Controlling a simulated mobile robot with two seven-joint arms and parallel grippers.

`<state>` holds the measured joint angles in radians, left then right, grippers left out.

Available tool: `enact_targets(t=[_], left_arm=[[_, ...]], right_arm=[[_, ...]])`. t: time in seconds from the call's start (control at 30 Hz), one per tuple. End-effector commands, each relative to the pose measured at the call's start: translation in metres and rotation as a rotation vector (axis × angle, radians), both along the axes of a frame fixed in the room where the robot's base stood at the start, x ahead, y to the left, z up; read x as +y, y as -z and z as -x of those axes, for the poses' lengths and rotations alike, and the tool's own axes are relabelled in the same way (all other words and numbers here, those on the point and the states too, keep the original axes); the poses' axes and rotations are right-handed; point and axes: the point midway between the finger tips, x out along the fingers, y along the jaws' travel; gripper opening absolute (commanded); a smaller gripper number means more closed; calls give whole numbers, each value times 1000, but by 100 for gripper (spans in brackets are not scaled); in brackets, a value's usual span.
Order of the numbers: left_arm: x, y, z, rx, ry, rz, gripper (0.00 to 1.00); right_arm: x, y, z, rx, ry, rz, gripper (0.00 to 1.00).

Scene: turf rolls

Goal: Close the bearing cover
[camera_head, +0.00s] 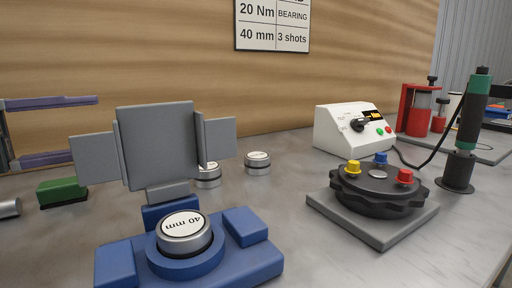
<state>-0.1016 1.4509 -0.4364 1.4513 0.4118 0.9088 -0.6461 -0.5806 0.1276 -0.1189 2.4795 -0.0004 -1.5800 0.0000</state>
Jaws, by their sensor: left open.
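A grey plate with a wing on each side (157,148), which looks like the bearing cover, stands upright and open at the back of a blue fixture (238,268). A grey hinge-like piece joins its lower edge to the fixture's rear block. A silver disc marked 40 mm (184,233) sits in the fixture's round seat, uncovered. My left gripper (85,129) enters at the left edge with two purple fingers, one above the other, apart and empty. It is left of the cover; its lower finger seems partly behind the cover's wing. My right gripper is not in view.
Two more silver discs (257,163) stand behind the cover. A green block (62,192) lies at left. At right are a black round part with coloured knobs (375,190), a white control box (353,128), a corded green-black tool (470,115) and red equipment (420,107). Bare bench lies between.

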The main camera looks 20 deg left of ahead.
Motion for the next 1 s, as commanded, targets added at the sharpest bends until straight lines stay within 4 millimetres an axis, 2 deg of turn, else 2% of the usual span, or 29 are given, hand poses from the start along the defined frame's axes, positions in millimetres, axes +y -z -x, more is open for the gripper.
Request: enact_targets(t=[0.03,0.17,0.37,0.73,1.0], left_arm=[[2,3,0,-13,7,-9,68],[-1,-1,-2,-25,13,-9,68],[-16,-2,-21,-30,13,-6,68],[-49,-4,-59,-25,11,-7,68],[-61,-2,-73,-20,10,-8,68]], right_arm=[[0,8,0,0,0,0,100],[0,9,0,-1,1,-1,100],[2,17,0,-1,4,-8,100],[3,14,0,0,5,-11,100],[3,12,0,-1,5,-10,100]])
